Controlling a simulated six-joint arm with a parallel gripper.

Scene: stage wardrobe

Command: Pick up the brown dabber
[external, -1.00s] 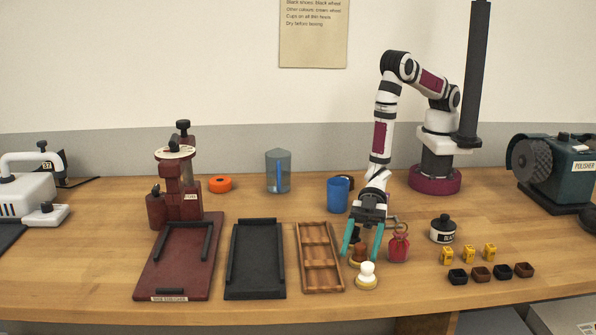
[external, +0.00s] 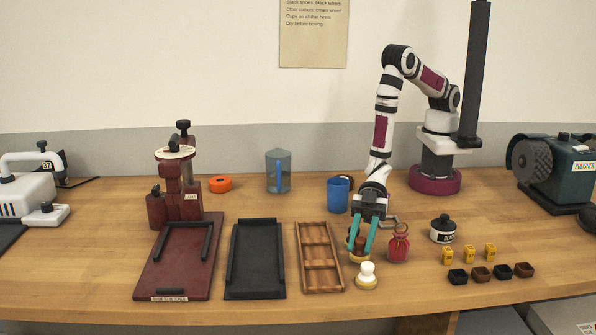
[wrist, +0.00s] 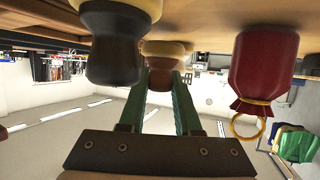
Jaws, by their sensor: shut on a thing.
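The brown dabber (external: 360,244) stands on the table with its brown knob between the two teal fingers of my gripper (external: 359,250). In the wrist view the fingers (wrist: 162,82) are shut on that knob, and the dabber's pale base (wrist: 165,48) lies beyond it. The fingers partly cover the dabber in the external view. I cannot see a clear gap between its base and the table. A black dabber (wrist: 112,48) stands close beside it in the wrist view and is mostly hidden in the external view.
A white dabber (external: 367,273) stands just in front. An empty wooden tray (external: 320,290) lies to the left. A blue cup (external: 338,196) and a black-lidded jar (external: 443,231) are nearby.

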